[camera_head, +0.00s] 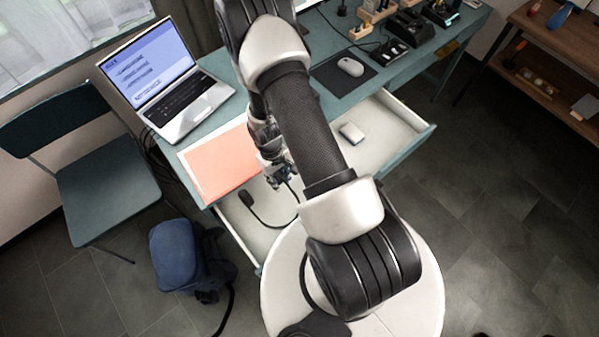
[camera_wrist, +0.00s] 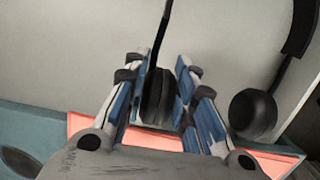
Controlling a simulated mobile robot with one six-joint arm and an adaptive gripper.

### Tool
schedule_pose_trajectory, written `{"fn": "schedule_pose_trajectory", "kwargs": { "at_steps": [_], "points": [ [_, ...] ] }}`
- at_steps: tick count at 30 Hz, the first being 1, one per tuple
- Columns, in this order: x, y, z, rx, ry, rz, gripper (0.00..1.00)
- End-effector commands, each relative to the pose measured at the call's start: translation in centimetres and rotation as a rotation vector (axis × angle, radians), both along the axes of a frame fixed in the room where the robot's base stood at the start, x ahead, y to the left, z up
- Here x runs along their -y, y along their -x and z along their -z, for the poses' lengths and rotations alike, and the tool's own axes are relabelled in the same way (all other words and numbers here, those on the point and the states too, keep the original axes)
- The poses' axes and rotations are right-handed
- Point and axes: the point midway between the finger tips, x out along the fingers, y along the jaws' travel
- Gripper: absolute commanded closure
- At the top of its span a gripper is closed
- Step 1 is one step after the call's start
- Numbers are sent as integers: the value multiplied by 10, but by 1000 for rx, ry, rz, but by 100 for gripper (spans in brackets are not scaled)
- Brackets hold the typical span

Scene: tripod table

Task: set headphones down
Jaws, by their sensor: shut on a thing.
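The headphones are black. In the wrist view, one ear cup (camera_wrist: 158,97) sits between the fingers of my gripper (camera_wrist: 160,88), which is shut on it. The other ear cup (camera_wrist: 253,113) hangs free to the right, with part of the headband above it. In the head view, the headphones (camera_head: 246,198) show over the open drawer, and my gripper (camera_head: 278,178) is beside the desk's front edge. My arm hides part of them. I cannot tell whether they touch the drawer floor. The teal desk (camera_head: 213,137) stands behind the drawer.
The pulled-out drawer (camera_head: 378,133) holds a small white and blue item (camera_head: 351,133). A salmon-coloured sheet or folder (camera_head: 217,160) lies at the desk's front, beside a laptop (camera_head: 166,82). A mouse (camera_head: 350,67) rests on a dark pad. A chair (camera_head: 105,180) and blue bag (camera_head: 180,255) stand left.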

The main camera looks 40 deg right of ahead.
Motion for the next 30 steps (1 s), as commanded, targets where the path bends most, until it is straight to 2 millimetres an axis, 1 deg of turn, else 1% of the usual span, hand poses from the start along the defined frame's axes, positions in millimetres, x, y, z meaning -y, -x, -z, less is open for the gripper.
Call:
{"fn": "schedule_pose_trajectory", "kwargs": {
  "at_steps": [1, 5, 10, 12, 17, 19, 24, 25, 27, 30],
  "points": [
    [0, 1, 16, -2, -1, -1, 100],
    [0, 1, 43, -1, 0, -1, 100],
    [28, -2, 41, 2, 0, 4, 100],
    [36, -2, 40, 2, 0, 3, 100],
    [44, -2, 40, 1, 0, 1, 100],
    [51, -2, 40, 1, 0, 3, 100],
    [81, -3, 41, 2, 1, 5, 100],
    [83, -3, 42, 0, 0, 4, 100],
    [80, -3, 53, -1, 0, 0, 100],
    [80, -3, 52, 1, 1, 0, 100]
  ]
}}
